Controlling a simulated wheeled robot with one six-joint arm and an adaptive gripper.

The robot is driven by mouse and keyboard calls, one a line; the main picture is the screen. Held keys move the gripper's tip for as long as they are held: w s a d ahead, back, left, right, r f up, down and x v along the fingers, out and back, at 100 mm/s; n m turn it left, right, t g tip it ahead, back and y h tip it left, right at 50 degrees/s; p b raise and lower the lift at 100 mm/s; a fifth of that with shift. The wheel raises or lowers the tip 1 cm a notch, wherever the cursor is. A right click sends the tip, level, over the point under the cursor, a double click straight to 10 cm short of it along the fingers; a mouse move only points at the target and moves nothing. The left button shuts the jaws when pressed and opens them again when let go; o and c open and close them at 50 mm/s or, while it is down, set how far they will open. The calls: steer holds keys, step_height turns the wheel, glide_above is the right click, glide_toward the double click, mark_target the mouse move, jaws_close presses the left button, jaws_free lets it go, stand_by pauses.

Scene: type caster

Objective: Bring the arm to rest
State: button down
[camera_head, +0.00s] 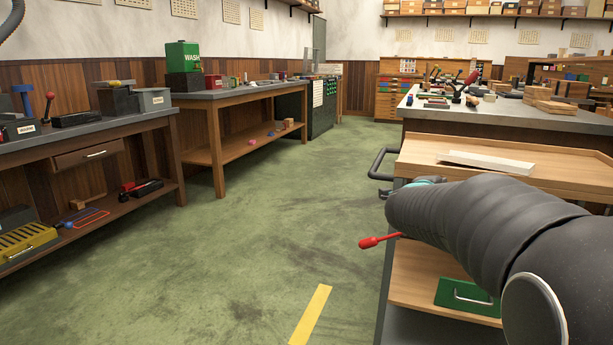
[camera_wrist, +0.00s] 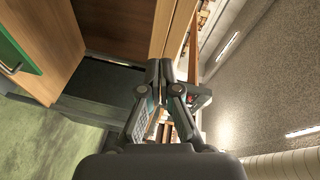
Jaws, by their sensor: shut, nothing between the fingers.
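My gripper (camera_wrist: 160,70) shows in the wrist view with its two fingertips together and nothing between them. In the head view my arm, in a dark ribbed sleeve, reaches in from the lower right and hides most of the gripper. The arm is in front of a wooden trolley (camera_head: 412,160) with a raised rim. In the wrist view the fingertips are in front of wooden boards, and I cannot tell how far apart they are.
A pale board (camera_head: 487,161) lies on the trolley top. A green case (camera_head: 466,297) lies on its lower shelf. A red-tipped rod (camera_head: 369,242) sticks out beside my arm. A grey-topped workbench (camera_head: 515,117) stands behind. The green floor (camera_head: 255,235) at centre is clear.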

steer(key=s+a+f+n+g+y, duration=0.1)
steer(key=s+a+f+n+y, duration=0.45)
steer(key=a+n, duration=0.3)
steer(key=s+a+f+n+g+y, duration=0.2)
steer(key=s+a+f+n+y, duration=0.3)
steer(key=a+n+y, duration=0.3)
steer(key=s+f+n+g+h+p, duration=0.1)
steer(key=s+n+g+h+p, duration=0.2)
steer(key=s, duration=2.3)
steer(key=shift+s+a+f+n+g, duration=0.35)
steer(key=shift+n+g, duration=0.35)
steer(key=shift+n, duration=1.05)
steer(key=shift+w+d, duration=0.1)
